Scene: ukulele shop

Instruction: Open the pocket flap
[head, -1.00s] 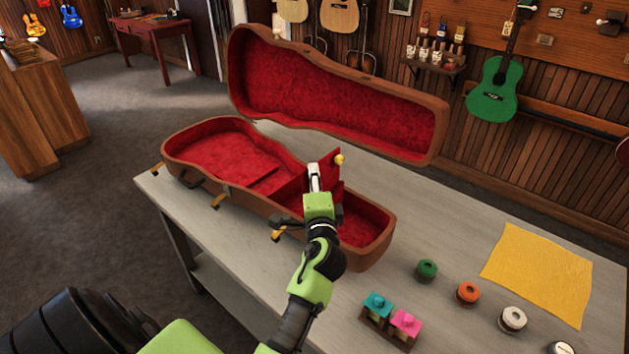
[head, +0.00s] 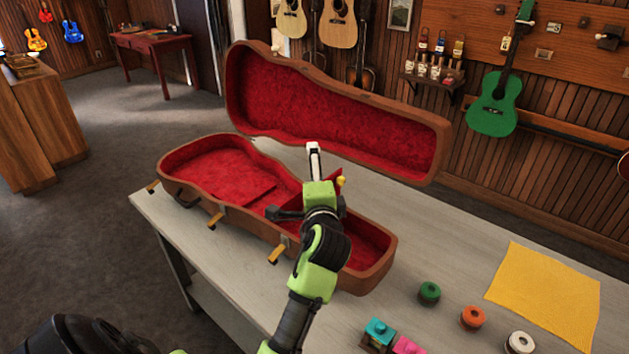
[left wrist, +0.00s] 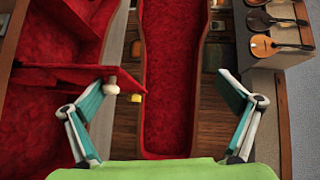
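The brown ukulele case (head: 215,222) lies open on the table, with red plush inside and its lid (head: 340,110) standing up behind. The red pocket flap (head: 331,173) is raised in the right part of the case and carries a yellow knob (head: 341,181). My left gripper (head: 313,150) is over the flap and hides much of it. In the left wrist view its fingers are wide apart and empty (left wrist: 166,74). There the flap (left wrist: 55,76) shows nearly edge-on beside the left finger; I cannot tell whether they touch. My right gripper is out of view.
Nearer lie a green spool (head: 429,292), an orange spool (head: 473,317), a white spool (head: 520,342) and a yellow cloth (head: 545,292). Latches (head: 277,254) stick out from the case's front.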

